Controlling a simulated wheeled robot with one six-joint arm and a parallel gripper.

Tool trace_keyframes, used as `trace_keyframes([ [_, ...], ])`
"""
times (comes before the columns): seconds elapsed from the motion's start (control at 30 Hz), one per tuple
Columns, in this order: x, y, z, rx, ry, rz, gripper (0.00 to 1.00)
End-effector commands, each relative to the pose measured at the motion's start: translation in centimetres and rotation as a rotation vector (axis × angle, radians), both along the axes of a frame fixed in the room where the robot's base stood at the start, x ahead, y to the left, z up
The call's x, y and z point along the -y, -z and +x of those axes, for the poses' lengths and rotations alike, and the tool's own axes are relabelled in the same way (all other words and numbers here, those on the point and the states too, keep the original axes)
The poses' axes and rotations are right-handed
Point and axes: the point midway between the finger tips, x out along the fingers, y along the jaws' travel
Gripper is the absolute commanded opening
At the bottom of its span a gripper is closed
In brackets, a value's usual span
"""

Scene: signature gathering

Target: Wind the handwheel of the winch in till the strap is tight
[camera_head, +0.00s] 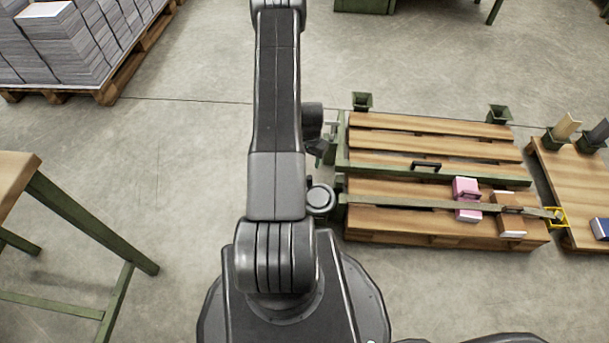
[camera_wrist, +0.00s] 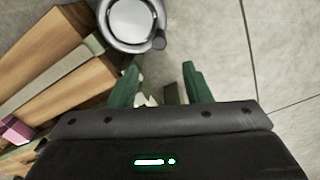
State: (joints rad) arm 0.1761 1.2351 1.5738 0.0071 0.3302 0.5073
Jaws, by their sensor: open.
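The winch's handwheel (camera_head: 320,198) is a round, pale grey disc at the left end of the pallet, just right of my arm. In the wrist view the handwheel (camera_wrist: 128,20) shows at the top, with a small dark knob (camera_wrist: 159,43) on its rim. The olive strap (camera_head: 400,201) runs from the winch rightward across the pallet, over a pink block (camera_head: 467,190) and a brown-and-white block (camera_head: 510,222). My gripper (camera_wrist: 160,83) is open, with two green fingers apart and nothing between them. The knob lies beyond the fingertips, not touching them.
The wooden pallet (camera_head: 430,149) carries a green rail and a black handle (camera_head: 426,166). A yellow hook (camera_head: 557,216) is at the strap's right end, beside another wooden platform (camera_head: 570,190). A table (camera_head: 15,175) stands at left, a paper stack (camera_head: 60,45) behind. Floor between is clear.

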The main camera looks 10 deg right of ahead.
Motion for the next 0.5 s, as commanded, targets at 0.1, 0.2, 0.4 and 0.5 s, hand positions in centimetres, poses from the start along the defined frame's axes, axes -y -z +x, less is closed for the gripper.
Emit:
trace_keyframes([
  [0.1, 0.0, 1.8, -0.1, -0.004, 0.0, 0.0, 0.44],
  [0.2, 0.0, 3.8, -0.1, -0.003, 0.0, 0.001, 0.44],
  [0.4, -0.1, 8.2, -0.1, -0.002, 0.0, 0.001, 0.44],
  [0.5, -0.1, 10.1, -0.1, -0.002, 0.0, 0.001, 0.44],
])
